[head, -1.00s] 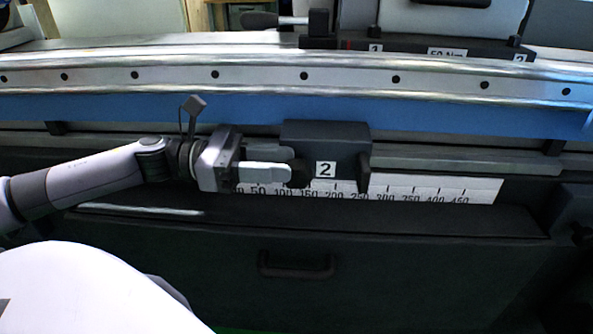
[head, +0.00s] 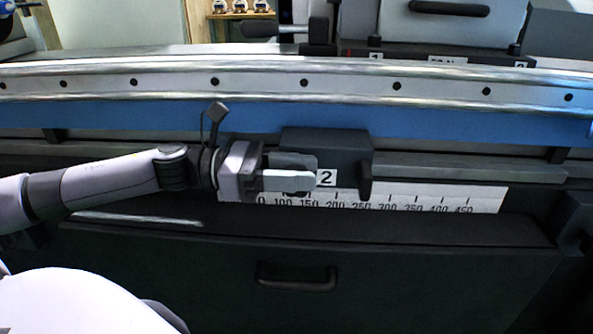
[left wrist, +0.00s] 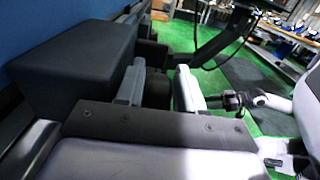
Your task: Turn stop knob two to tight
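Stop two is a dark block (head: 335,145) with a white "2" label (head: 327,178), on the machine's front rail above the scale. My left gripper (head: 314,172) is at the block's left side, its two pale fingers pointing right, one in front of the other. In the left wrist view the fingers (left wrist: 160,88) stand apart with a dark round knob (left wrist: 157,92) between them. The block (left wrist: 75,75) is to their left. Contact with the knob cannot be made out. In the head view the fingers mostly hide the knob. My right gripper is out of view.
A white scale strip (head: 430,200) runs under the stop. A dark lever (head: 365,182) sticks out at the block's right end. A blue beam (head: 470,118) lies above. A dark front panel with a handle (head: 297,276) is below, with free room before it.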

